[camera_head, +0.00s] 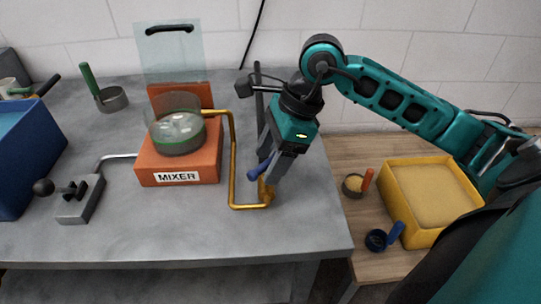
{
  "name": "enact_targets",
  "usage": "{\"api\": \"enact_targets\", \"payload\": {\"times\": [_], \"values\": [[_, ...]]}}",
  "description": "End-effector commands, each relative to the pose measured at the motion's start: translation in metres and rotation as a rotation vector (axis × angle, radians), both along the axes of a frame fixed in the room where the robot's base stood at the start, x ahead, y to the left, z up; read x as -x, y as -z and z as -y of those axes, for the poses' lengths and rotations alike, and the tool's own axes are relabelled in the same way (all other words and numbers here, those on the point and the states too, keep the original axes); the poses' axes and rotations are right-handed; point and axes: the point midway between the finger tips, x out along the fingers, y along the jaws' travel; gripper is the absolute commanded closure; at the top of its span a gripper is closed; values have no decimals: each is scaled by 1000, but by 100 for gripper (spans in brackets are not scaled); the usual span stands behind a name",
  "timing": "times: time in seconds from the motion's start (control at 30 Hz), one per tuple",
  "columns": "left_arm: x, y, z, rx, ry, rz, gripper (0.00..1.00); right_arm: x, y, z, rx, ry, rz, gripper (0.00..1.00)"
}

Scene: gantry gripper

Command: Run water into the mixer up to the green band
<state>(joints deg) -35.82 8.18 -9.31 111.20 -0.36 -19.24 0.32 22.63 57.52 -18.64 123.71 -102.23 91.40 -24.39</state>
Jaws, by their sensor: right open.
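The mixer is an orange base (180,168) labelled MIXER with a clear bowl (177,112) on top. A green band (180,146) runs around the lower bowl, and pale pieces show inside; I cannot make out a water level. A brass pipe (232,160) runs from the mixer to a brass fitting (266,190) with a blue handle (259,171). My right gripper (273,170) is open and points down at the fitting, its fingers right by the blue handle. I cannot tell if they touch it. The fitting is partly hidden. My left gripper is not in view.
A grey lever block (80,203) with a black knob joins the mixer by a silver pipe (117,157). A blue bin (32,155) and a green-handled cup (111,99) stand left. A yellow bin (427,235) and two scoops, orange-handled (354,185) and blue-handled (377,240), sit right.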

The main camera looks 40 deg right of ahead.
Motion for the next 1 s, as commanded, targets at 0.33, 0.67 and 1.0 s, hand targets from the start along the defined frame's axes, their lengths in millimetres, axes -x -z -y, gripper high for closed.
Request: {"api": "enact_targets", "payload": {"times": [0.33, 0.67, 1.0], "values": [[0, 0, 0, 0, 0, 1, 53, 0, 2, 0, 0, 0, 0, 43], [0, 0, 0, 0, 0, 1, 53, 0, 2, 0, 1, 0, -1, 74], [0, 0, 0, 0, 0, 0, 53, -1, 1, 0, 1, 2, 1, 100]]}}
